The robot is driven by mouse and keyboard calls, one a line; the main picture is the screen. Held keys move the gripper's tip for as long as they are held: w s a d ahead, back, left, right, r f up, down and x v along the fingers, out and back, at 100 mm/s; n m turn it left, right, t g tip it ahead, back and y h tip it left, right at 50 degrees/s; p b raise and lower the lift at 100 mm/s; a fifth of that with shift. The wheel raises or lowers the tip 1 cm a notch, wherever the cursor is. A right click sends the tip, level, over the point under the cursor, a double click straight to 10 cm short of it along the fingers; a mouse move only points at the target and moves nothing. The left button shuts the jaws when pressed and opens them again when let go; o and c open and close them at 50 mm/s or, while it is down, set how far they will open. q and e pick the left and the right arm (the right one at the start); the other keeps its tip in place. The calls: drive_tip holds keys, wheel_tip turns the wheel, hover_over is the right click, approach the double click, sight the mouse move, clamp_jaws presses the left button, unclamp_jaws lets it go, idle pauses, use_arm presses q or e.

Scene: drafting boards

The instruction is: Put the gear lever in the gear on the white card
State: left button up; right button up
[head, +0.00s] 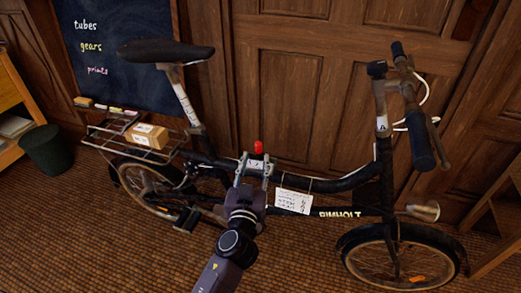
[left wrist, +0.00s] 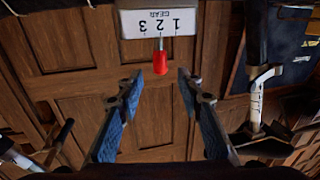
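The gear lever's red knob (head: 259,147) stands up at the bicycle's top tube, on a white gear plate (head: 256,164). In the left wrist view, the red knob (left wrist: 160,63) on its short stem lines up with the middle mark, 2, of the upside-down plate (left wrist: 132,24) marked 1, 2, 3 and GEAR. My left gripper (head: 254,172) is open and empty in front of the plate. In the left wrist view, its fingertips (left wrist: 159,78) are apart, with the knob beyond the gap between them. The white card (head: 293,202) hangs from the frame; its writing is too small to read. My right gripper is not in view.
The bicycle's frame (head: 345,182) stands before a wooden panelled wall (head: 300,85). A box (head: 150,136) sits on its rear rack. A chalkboard (head: 120,60) and a dark bin (head: 46,150) are at left. The floor in front is clear.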

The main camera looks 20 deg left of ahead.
sight(258, 149)
use_arm(q)
drive_tip(key=w, duration=0.4)
drive_tip(key=w+a, duration=0.1)
drive_tip(key=w, duration=0.2)
drive_tip(key=shift+w+a+f, duration=0.1)
drive_tip(key=shift+c, duration=0.6)
clamp_jaws()
